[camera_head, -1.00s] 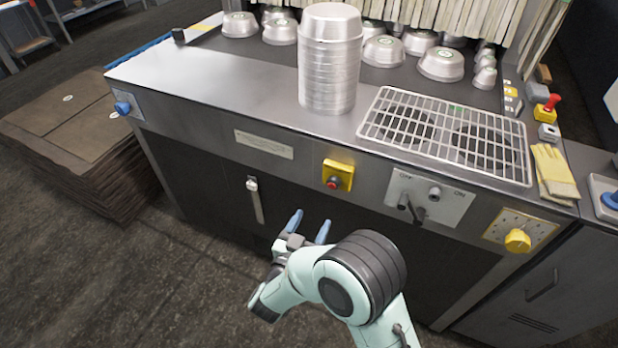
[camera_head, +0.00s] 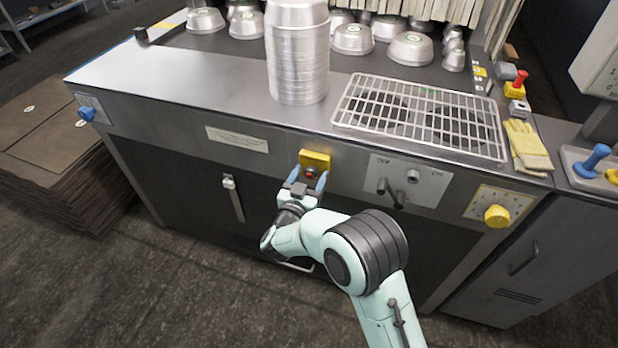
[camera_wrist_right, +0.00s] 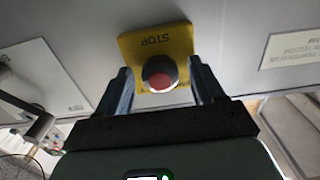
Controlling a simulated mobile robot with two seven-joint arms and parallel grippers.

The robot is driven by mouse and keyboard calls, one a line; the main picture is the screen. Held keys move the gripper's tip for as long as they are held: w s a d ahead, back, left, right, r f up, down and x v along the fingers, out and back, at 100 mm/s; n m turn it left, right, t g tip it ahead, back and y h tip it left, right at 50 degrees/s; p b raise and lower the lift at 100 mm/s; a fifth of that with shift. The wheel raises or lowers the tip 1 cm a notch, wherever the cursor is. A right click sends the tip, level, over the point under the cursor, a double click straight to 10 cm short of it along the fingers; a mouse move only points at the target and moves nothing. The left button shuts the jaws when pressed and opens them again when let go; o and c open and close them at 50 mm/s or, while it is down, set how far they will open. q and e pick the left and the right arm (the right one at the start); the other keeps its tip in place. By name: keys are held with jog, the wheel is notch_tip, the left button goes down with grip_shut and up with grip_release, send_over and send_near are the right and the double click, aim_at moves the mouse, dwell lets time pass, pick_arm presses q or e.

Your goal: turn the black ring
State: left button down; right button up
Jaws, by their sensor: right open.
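The black ring (camera_wrist_right: 160,60) is a dark collar around the red stop button (camera_wrist_right: 160,79) on a yellow plate (camera_wrist_right: 133,47) marked STOP. In the head view the yellow plate (camera_head: 316,158) sits on the front panel of the metal bench, with the red button (camera_head: 311,174) low on it. My right gripper (camera_head: 308,178) is open in front of the plate, its two blue fingers to either side of the button. In the right wrist view the fingers of the right gripper (camera_wrist_right: 160,78) flank the ring with gaps on both sides. My left gripper is in neither view.
A switch panel with dark levers (camera_head: 392,190) is right of the plate, and a yellow knob (camera_head: 497,215) is further right. A vertical handle (camera_head: 232,197) is to the left. A pan stack (camera_head: 298,60) and a wire grate (camera_head: 420,115) stand on the bench top.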

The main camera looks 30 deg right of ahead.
jog(key=c, duration=1.1)
jog(key=shift+o, duration=0.2)
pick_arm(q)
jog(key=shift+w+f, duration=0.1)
pick_arm(e)
jog(key=m+b, duration=0.1)
jog(key=m, duration=0.2)
jog(key=shift+f+m, duration=0.1)
jog(key=shift+m, duration=0.2)
jog(key=m+b, duration=0.1)
jog(key=m, duration=0.2)
jog(key=shift+b, duration=0.3)
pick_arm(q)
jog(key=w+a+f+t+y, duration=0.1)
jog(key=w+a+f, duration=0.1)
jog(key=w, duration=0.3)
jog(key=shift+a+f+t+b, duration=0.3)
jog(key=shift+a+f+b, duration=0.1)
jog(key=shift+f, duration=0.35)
pick_arm(e)
jog(key=shift+m, duration=0.8)
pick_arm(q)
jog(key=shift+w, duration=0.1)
